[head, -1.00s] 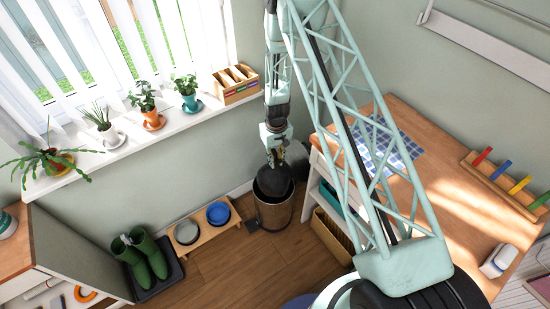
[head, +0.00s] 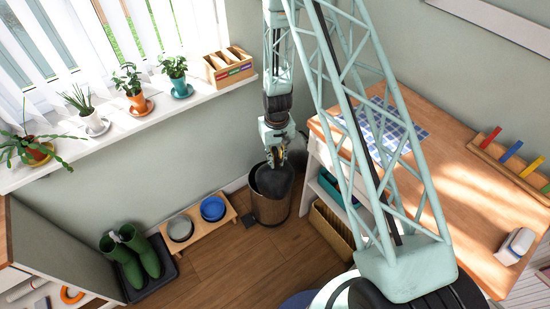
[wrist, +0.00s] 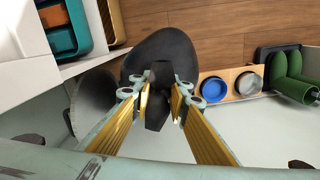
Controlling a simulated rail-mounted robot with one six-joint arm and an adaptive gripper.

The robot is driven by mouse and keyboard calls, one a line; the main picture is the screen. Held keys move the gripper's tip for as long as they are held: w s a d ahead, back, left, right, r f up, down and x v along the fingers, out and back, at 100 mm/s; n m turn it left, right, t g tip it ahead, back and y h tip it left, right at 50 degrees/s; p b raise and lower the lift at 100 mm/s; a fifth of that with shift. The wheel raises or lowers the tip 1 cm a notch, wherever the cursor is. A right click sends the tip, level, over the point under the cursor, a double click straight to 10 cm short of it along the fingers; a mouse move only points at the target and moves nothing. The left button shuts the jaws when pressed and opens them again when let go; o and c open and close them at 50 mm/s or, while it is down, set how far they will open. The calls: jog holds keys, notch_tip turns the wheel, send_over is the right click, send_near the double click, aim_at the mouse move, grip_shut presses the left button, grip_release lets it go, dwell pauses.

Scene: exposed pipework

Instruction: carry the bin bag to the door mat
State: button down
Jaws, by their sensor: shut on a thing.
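The dark grey bin bag (head: 277,184) hangs from my gripper (head: 277,158) at the mouth of a brown metallic bin (head: 269,210). In the wrist view the gripper (wrist: 160,104) is shut on the tied neck of the bag (wrist: 160,50), with gold-coloured finger pads either side. The bag's round body is clear to see, and the bin's pale open mouth (wrist: 92,100) shows to its left. In the head view the bag overlaps the bin's rim; I cannot tell how much is still inside. I cannot make out a door mat.
A wooden stand with a grey bowl (head: 180,228) and a blue bowl (head: 213,209) is left of the bin. Green boots (head: 137,258) stand on a black tray. A wooden-topped shelf unit (head: 420,160) is close on the right. Wooden floor is free in front.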

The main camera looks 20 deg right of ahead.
aim_at(279, 177)
jog(key=shift+m, duration=0.3)
jog(key=shift+s+r+b, duration=0.1)
jog(key=shift+s+b, duration=1.85)
jog(key=shift+s, duration=0.15)
